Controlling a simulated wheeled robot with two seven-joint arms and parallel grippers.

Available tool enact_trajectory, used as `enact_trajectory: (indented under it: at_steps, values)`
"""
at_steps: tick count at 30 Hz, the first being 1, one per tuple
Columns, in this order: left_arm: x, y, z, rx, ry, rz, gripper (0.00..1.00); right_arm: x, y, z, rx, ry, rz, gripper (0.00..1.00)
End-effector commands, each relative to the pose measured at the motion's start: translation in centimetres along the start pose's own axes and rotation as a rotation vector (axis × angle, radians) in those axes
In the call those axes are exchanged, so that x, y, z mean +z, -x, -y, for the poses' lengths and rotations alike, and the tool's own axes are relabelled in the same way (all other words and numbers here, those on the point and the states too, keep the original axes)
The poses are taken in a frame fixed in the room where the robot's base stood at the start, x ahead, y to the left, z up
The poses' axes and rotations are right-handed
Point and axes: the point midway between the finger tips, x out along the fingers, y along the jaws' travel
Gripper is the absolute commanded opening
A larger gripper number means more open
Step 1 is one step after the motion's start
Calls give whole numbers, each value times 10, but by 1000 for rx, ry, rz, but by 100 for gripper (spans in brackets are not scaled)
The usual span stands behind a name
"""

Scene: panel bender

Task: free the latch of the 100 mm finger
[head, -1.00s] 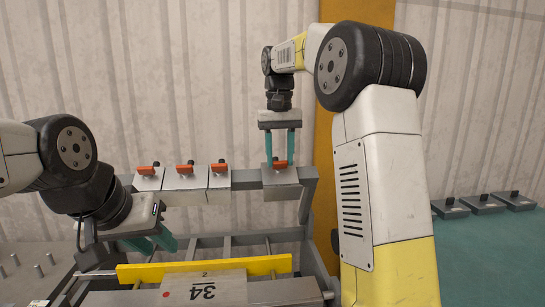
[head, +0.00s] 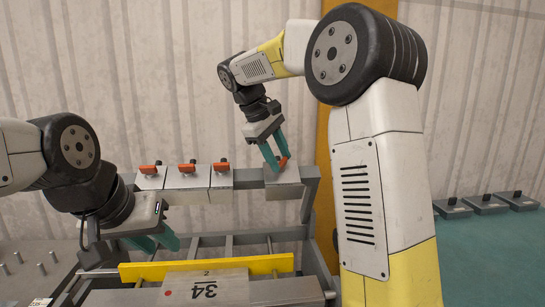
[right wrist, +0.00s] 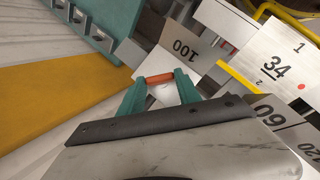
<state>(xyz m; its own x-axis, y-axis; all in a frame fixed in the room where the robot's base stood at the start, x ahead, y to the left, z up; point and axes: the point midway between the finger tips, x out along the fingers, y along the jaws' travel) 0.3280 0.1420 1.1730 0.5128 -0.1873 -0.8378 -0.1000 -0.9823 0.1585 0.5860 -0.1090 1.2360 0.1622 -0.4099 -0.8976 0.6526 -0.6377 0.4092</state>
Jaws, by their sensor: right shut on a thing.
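The 100 mm finger (head: 283,177) is a grey block at the right end of the beam; its "100" label shows in the right wrist view (right wrist: 184,48). Its orange latch (head: 284,161) sits on its top and also shows in the right wrist view (right wrist: 160,77). My right gripper (head: 277,164) comes down tilted from the upper left and is shut on the latch, one teal finger at each end in the right wrist view. My left gripper (head: 162,241) is low at the left, away from the finger; its jaw gap is unclear.
Several similar grey blocks with orange latches (head: 187,169) stand further left on the beam. A yellow bar (head: 205,269) and a plate marked 34 (head: 225,288) lie in front. Dark-handled grey blocks (head: 485,204) rest on the teal surface at right.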

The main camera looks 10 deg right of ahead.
Motion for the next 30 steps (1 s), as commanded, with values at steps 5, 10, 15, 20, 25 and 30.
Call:
enact_trajectory:
  at_steps: [5, 10, 15, 20, 25, 30]
  values:
    - [0, 0, 0, 0, 0, 0, 33, 0, 0, 3, 90, 145, -2, 0]
    - [0, 0, 0, 0, 0, 0, 33, 1, 0, 5, 173, 278, -1, 0]
    - [0, 0, 0, 0, 0, 0, 33, 2, -1, 6, 246, 395, 0, 0]
    - [0, 0, 0, 0, 0, 0, 33, 2, -1, 7, 301, 483, -1, 0]
    - [0, 0, 0, 0, 0, 0, 33, 2, -1, 8, 342, 548, -1, 0]
    - [0, 0, 0, 0, 0, 0, 33, 2, -2, 8, 364, 583, -1, 0]
